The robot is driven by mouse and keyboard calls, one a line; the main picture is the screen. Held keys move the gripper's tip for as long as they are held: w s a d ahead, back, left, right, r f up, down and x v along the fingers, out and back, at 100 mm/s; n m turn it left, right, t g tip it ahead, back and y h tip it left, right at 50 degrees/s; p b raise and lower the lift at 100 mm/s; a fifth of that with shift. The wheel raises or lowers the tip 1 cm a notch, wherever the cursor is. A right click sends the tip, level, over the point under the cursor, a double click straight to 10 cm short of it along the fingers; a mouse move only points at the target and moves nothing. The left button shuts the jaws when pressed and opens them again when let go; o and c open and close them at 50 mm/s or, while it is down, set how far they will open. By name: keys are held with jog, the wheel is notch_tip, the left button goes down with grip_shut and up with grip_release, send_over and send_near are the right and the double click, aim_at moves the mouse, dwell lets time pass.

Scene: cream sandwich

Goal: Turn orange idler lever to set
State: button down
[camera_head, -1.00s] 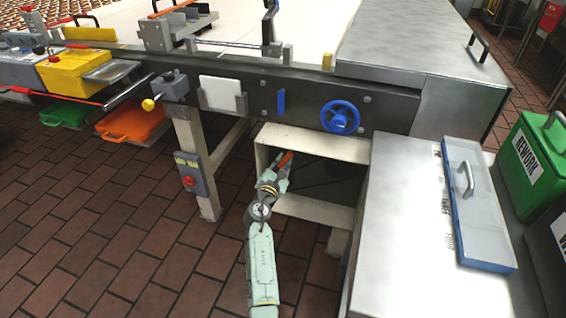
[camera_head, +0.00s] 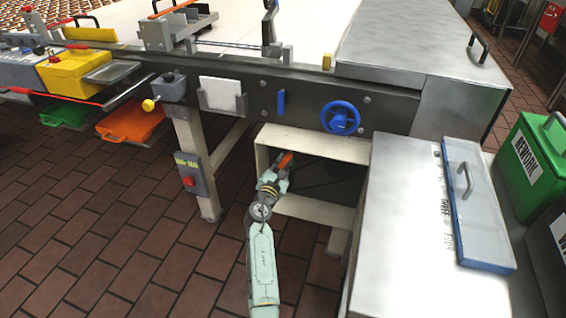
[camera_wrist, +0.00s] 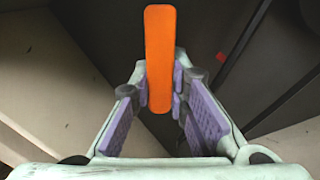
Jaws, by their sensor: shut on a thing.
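The orange idler lever (camera_wrist: 160,50) is a flat orange bar. In the wrist view it stands upright in the picture, its lower end between the finger pads of my gripper (camera_wrist: 160,98). My gripper is shut on it. In the head view the lever (camera_head: 286,159) is a small orange tip at the end of my gripper (camera_head: 279,173), inside the open bay under the conveyor frame. Its pivot and any set mark are hidden or too small to tell.
The cream bay frame (camera_head: 310,143) surrounds my gripper above and to the left. A blue handwheel (camera_head: 340,117) sits on the dark rail above. A steel cabinet (camera_head: 405,225) stands close on the right.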

jog(key=shift+s+d+f+n+p, duration=0.1)
jog(key=shift+d+n+p, duration=0.25)
jog(key=shift+n+p, duration=0.4)
jog(key=shift+s+d+f+n+p, duration=0.15)
jog(key=shift+d+n+p, duration=0.3)
jog(key=shift+n, duration=0.6)
jog(key=shift+s+d+n+p, duration=0.1)
jog(key=shift+d+n+p, duration=0.15)
jog(key=shift+n+p, duration=0.55)
jog(key=c, duration=1.5)
grip_release()
jog(key=v, duration=1.2)
